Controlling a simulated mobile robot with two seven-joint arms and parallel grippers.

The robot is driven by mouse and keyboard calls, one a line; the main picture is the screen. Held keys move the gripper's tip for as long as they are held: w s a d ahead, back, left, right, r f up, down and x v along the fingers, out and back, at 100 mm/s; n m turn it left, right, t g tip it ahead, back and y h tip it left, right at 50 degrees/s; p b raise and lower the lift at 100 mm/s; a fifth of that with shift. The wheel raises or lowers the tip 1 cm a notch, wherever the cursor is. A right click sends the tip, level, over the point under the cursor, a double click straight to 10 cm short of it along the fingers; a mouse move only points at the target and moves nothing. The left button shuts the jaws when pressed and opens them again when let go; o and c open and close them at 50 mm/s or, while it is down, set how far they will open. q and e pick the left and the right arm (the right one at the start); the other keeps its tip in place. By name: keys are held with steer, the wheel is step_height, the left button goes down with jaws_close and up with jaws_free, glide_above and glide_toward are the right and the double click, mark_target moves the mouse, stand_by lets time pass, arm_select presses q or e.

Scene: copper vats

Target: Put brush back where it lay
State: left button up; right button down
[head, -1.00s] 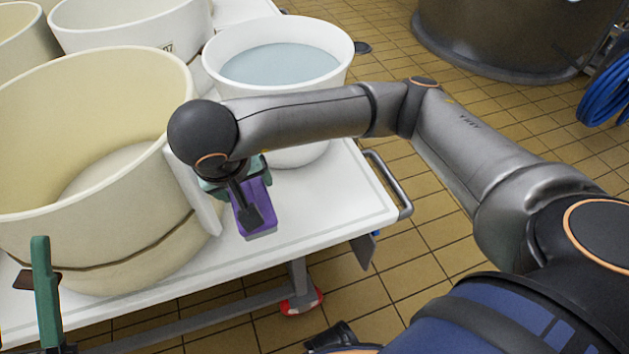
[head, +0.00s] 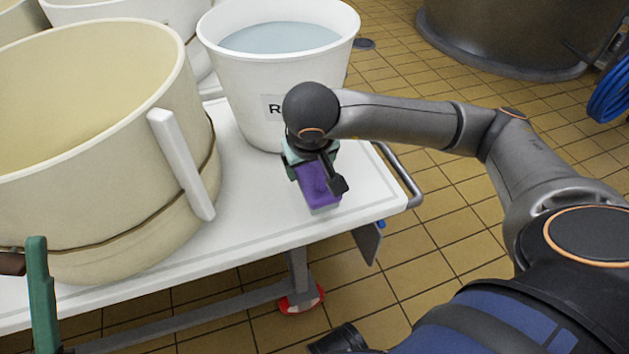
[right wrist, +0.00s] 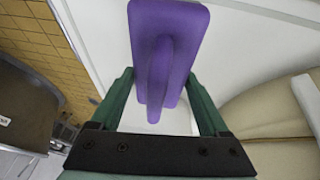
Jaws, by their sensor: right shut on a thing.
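The purple brush (head: 317,188), with a pale underside, is at the front right part of the white cart top (head: 250,205), in front of the white bucket. I cannot tell whether it touches the cart top. My right gripper (head: 308,162) is shut on the brush and hides its far end in the head view. In the right wrist view the brush's raised purple grip (right wrist: 158,75) is between the green fingers. One green finger of my left gripper (head: 41,290) shows at the lower left, and its opening is hidden.
A big cream tub (head: 90,130) with a white upright handle (head: 181,165) stands left of the brush. The white bucket (head: 240,85) holds bluish liquid. A rail (head: 398,175) edges the cart's right end. Tiled floor (head: 450,230) lies beyond.

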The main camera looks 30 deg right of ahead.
mark_target(314, 178)
steer(key=shift+d+f, duration=0.2)
steer(key=shift+f, duration=0.1)
steer(key=f+b, duration=0.2)
steer(key=f, duration=0.1)
steer(key=shift+d+f, duration=0.2)
steer(key=shift+f, duration=0.1)
steer(key=shift+r, duration=0.1)
jaws_free()
